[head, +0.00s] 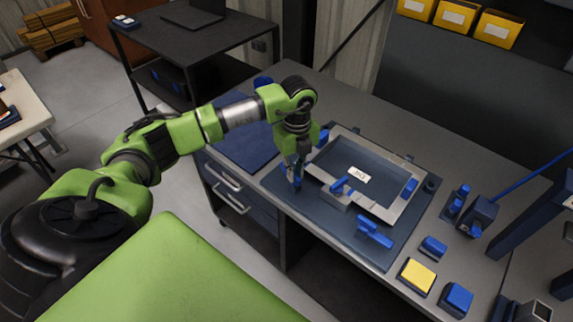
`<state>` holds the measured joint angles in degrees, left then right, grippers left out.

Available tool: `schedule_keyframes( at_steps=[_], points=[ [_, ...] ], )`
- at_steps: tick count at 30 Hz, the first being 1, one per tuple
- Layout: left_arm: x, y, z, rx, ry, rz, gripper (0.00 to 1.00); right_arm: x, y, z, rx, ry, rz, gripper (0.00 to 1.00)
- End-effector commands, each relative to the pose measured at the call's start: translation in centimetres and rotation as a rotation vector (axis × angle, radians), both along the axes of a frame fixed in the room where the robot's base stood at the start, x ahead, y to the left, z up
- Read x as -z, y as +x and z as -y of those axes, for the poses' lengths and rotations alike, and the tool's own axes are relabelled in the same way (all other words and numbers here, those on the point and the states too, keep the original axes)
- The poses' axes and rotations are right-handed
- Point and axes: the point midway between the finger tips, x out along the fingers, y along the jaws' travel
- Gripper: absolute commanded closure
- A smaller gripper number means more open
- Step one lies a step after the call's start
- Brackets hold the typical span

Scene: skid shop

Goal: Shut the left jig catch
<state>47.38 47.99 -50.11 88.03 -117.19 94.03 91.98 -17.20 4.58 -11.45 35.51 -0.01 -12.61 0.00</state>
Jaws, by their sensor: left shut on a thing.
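The jig is a light grey rectangular frame (384,211) around a dark panel with a white label (359,174). It lies on a dark mat (345,237) on the grey bench. My left gripper (295,178) points down at the left end of the jig, shut on the blue handle of the left jig catch. The gripper mostly hides this catch, so its angle cannot be told. Other blue handles show on the jig's front side (340,185) and right side (410,188). My right gripper is not in view.
A separate blue-handled clamp (374,232) lies on the mat in front of the jig. A yellow-topped block (417,276) and a blue block (456,299) stand at the bench's front right. Yellow bins (457,15) are at the back. A black cart (180,40) stands behind my arm.

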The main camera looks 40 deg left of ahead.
Motion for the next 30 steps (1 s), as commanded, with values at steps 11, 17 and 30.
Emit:
schedule_keyframes(
  at_steps=[11, 17, 30],
  points=[
    [0.1, 0.0, 0.0, 0.041, 0.000, 0.001, 1.00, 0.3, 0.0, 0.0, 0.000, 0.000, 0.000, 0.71],
    [0.2, 0.1, -0.1, 0.276, 0.001, 0.002, 1.00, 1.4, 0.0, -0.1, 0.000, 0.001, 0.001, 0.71],
    [-0.1, 0.0, 0.0, 0.405, 0.000, 0.001, 1.00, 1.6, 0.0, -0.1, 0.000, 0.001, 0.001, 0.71]
  ],
)
